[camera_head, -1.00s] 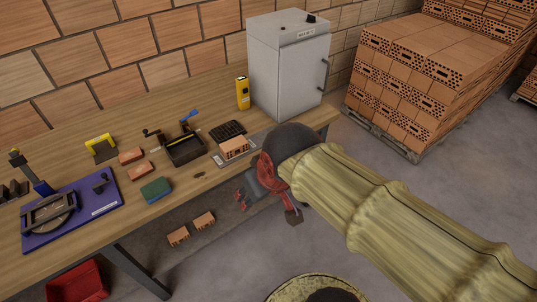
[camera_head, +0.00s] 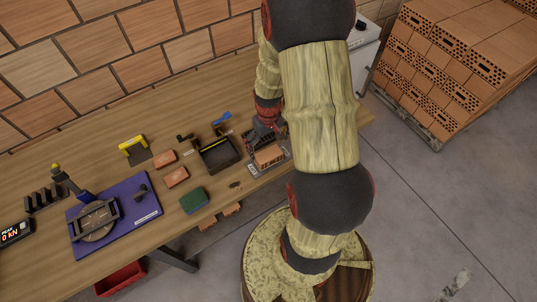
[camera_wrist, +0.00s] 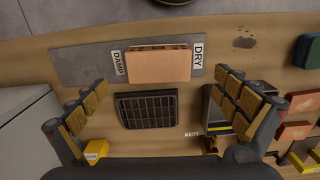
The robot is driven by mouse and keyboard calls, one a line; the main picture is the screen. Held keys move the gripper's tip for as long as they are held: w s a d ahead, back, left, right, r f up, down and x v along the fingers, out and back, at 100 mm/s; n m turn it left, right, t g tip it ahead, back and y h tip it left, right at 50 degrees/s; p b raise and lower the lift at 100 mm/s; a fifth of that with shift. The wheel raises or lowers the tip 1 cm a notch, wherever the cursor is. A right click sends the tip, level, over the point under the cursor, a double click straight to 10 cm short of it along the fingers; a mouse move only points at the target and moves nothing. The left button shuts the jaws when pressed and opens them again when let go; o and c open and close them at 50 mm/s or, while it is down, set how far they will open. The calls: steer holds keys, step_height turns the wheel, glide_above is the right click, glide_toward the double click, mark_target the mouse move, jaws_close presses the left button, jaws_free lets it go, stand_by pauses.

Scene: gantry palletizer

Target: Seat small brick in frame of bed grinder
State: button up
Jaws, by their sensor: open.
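An orange brick with a holed side (camera_head: 268,156) lies on a grey plate (camera_head: 284,167) near the table's front edge. In the wrist view the brick (camera_wrist: 158,66) sits between the plate's DAMP and DRY labels. My gripper (camera_head: 265,132) is open and empty above the table, just behind this brick. In the wrist view its fingers (camera_wrist: 165,95) are spread wide, with the brick apart from them and a black grid rack (camera_wrist: 147,110) between them. What looks like the bed grinder, a blue base (camera_head: 148,207) with a round disc and rectangular frame (camera_head: 95,218), stands left. The frame looks empty.
Two plain orange bricks (camera_head: 176,177), a green-topped block (camera_head: 194,201), a black tray (camera_head: 217,155) and a yellow bracket (camera_head: 132,142) stand between plate and blue base. A grey cabinet (camera_head: 362,60) is behind my arm. More bricks (camera_head: 232,209) show below the table's front edge.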

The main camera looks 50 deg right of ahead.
mark_target(269, 154)
step_height(269, 154, down, 7)
steer(key=shift+d+r+b, duration=0.1)
steer(key=shift+b, duration=0.3)
steer(key=shift+c, duration=0.7)
steer(key=c, duration=1.4)
